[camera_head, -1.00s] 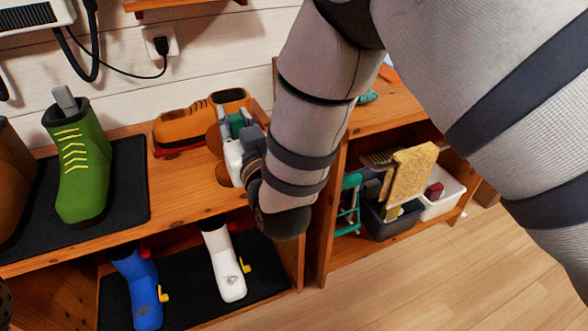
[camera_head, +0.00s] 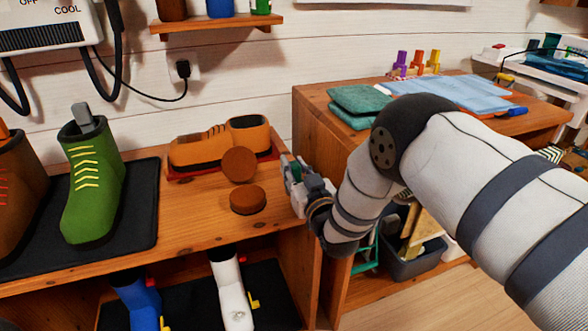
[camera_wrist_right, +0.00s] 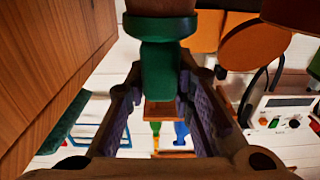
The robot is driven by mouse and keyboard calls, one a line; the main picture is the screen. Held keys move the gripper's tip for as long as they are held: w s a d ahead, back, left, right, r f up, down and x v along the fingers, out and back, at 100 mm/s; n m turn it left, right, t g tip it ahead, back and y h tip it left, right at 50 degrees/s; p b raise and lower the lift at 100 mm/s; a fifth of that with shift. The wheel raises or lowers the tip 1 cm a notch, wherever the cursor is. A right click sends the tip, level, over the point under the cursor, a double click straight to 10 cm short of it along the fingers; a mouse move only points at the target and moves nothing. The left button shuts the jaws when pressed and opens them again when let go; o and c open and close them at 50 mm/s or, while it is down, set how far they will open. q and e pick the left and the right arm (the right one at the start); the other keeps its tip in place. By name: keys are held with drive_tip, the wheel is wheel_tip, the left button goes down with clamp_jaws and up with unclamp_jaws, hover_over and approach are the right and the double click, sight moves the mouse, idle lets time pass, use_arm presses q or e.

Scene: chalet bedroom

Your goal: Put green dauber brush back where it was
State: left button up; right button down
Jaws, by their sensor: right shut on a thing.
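My right gripper (camera_head: 298,180) is shut on the green dauber brush (camera_wrist_right: 160,65), at the right end of the shoe bench, beside the taller cabinet. In the right wrist view the brush's green part sits between the two fingers of the gripper (camera_wrist_right: 158,110), with a brown part at the top edge. In the head view the brush is mostly hidden by the gripper. Purple (camera_head: 400,62), red (camera_head: 417,62) and orange (camera_head: 433,60) daubers stand in a row at the back of the cabinet top (camera_head: 318,97). My left gripper is not in view.
Green folded cloths (camera_head: 360,103) and a light blue cloth (camera_head: 450,92) lie on the cabinet top. A green boot (camera_head: 92,190) stands at left.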

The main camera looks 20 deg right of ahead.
drive_tip(key=c, duration=1.8)
unclamp_jaws()
drive_tip(key=shift+f, duration=0.15)
drive_tip(key=o, duration=0.4)
